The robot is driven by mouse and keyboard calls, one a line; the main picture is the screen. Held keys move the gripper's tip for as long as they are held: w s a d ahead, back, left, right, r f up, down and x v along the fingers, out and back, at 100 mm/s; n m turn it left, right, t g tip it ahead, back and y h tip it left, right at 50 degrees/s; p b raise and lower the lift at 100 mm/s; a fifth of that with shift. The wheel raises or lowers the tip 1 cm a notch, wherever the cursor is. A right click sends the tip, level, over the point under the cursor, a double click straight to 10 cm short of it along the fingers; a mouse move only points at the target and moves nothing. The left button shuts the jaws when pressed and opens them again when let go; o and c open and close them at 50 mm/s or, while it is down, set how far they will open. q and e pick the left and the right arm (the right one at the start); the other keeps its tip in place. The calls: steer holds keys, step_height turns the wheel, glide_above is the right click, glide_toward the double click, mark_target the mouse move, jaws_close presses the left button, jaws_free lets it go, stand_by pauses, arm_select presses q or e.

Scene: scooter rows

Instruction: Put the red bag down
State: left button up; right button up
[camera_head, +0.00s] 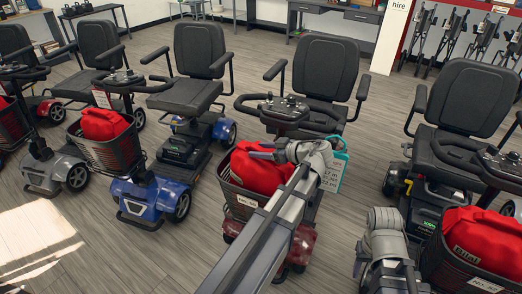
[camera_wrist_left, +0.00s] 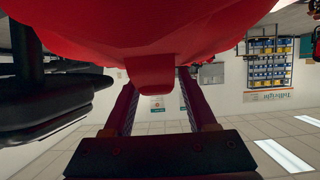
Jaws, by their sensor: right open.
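A red bag (camera_head: 262,170) sits at the dark front basket (camera_head: 238,198) of the red scooter in the middle. My left gripper (camera_head: 262,152) reaches over it, and its fingers lie against the bag's top. In the left wrist view the red bag (camera_wrist_left: 150,30) fills the top of the picture, with a red tab lying between the fingers of my left gripper (camera_wrist_left: 158,85). The gripper is shut on the bag, though its fingertips are partly hidden by it. My right gripper (camera_head: 370,262) is low at the right, open and clear of the bag.
A blue scooter's basket holds another red bag (camera_head: 103,124) at the left. A third red bag (camera_head: 485,238) lies in the basket at the lower right. Grey floor (camera_head: 120,262) is bare at the front left. Several scooters stand in a row.

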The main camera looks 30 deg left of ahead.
arm_select(q)
steer(key=shift+d+r+p, duration=0.25)
steer(key=shift+r+p, duration=0.1)
steer(key=p+v, duration=0.4)
steer(key=v, duration=0.6)
steer(key=shift+d, duration=0.15)
steer(key=s+d+f+m+h, duration=0.6)
steer(key=s+d+m, duration=0.2)
steer(key=d+m, duration=0.2)
steer(key=s+d+f+m+g+h, duration=0.1)
steer(key=s+d+f+m+h, duration=0.5)
steer(key=d+m, duration=0.4)
steer(key=shift+s+d+f+m, duration=0.25)
steer(key=shift+s+f+m, duration=0.25)
steer(key=shift+s, duration=0.4)
steer(key=shift+c, duration=0.6)
steer(key=shift+d, duration=0.1)
